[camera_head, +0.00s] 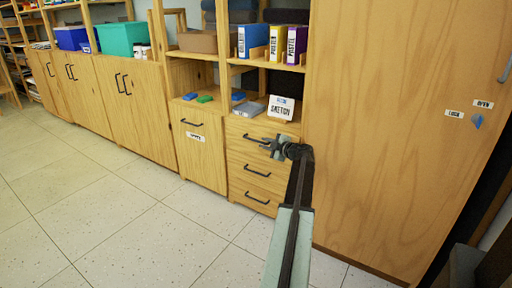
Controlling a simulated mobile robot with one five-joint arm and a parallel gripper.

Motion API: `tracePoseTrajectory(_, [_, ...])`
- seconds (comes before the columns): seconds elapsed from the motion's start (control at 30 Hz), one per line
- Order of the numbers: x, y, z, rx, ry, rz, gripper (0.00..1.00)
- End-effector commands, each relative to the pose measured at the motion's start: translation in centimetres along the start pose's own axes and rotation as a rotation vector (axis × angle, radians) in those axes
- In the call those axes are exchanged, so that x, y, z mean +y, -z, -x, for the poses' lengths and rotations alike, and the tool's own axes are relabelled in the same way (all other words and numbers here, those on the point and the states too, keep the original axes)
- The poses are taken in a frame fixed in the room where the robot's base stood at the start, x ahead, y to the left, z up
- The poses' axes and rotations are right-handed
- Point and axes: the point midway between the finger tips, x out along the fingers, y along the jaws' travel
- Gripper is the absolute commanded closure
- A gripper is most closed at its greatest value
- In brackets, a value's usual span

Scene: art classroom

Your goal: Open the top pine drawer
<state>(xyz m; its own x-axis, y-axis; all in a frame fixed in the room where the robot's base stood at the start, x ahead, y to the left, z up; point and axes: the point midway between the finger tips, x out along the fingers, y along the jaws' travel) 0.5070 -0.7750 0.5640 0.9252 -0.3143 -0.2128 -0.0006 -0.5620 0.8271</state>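The top pine drawer (240,130) is the uppermost of three stacked drawers in the low cabinet at the centre. It looks closed, with its front level with the drawers below. Its dark bar handle (251,138) shows at its left part. My gripper (268,145) is in front of the drawer's right half and overlaps the right end of the handle in the picture. I cannot tell whether it touches the handle or whether its fingers are open or shut. My gripper and wrist hide the drawer's right part.
The middle drawer (240,163) and bottom drawer (240,190) look closed below. A tall pine cabinet (390,130) stands close on the right. A labelled cupboard door (200,160) is on the left. A SKETCH box (282,107) sits above the drawers. The tiled floor (130,215) is clear.

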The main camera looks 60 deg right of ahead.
Motion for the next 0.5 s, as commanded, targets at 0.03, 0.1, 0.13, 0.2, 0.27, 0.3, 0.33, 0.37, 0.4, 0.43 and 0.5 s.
tracePoseTrajectory(0.03, [0.1,0.1,-0.1,0.000,0.000,0.000,0.80])
tracePoseTrajectory(0.1, [0.0,0.1,-0.3,0.001,0.002,0.000,0.80])
tracePoseTrajectory(0.13, [0.0,0.0,-0.6,0.001,0.002,0.000,0.80])
tracePoseTrajectory(0.2, [0.0,0.0,-1.3,0.001,0.003,0.000,0.80])
tracePoseTrajectory(0.27, [-0.1,-0.1,-2.2,0.002,0.004,0.000,0.80])
tracePoseTrajectory(0.3, [-0.1,0.0,-3.0,0.002,0.004,0.000,0.80])
tracePoseTrajectory(0.33, [-0.1,-0.1,-3.5,0.002,0.004,0.000,0.80])
tracePoseTrajectory(0.37, [-0.1,-0.1,-4.1,0.002,0.004,0.000,0.80])
tracePoseTrajectory(0.4, [-0.1,-0.1,-4.9,0.001,0.004,0.000,0.80])
tracePoseTrajectory(0.43, [-0.1,-0.1,-5.5,0.002,0.005,0.001,0.80])
tracePoseTrajectory(0.5, [-0.1,-0.1,-6.6,0.002,0.005,0.000,0.80])
